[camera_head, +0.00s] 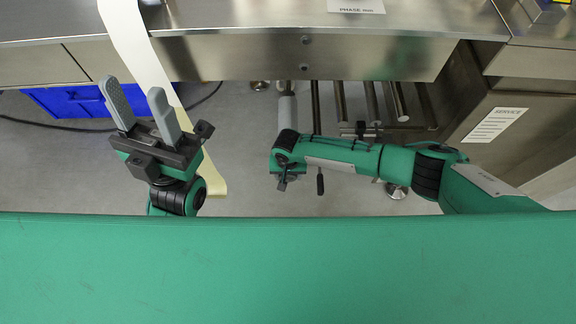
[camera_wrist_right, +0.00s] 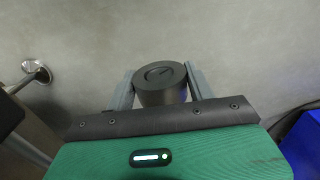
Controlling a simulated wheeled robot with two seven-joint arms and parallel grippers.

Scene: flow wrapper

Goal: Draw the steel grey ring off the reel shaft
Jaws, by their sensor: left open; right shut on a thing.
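In the right wrist view a dark grey round piece (camera_wrist_right: 161,88) with a curved mark on its end face sits between the two fingers of my right gripper (camera_wrist_right: 160,74), which is shut on it. I cannot tell whether this piece is the steel grey ring, and no shaft shows clearly through it. My left gripper (camera_head: 136,92) is open and empty, fingers pointing up the picture, beside the pale paper strip (camera_head: 137,40).
A steel machine front (camera_head: 300,57) runs across the top. Below it are several metal rollers (camera_head: 340,100) near my right arm. A blue crate (camera_head: 75,101) stands at the left, with a black cable on the floor. A cabinet (camera_head: 545,115) stands at the right.

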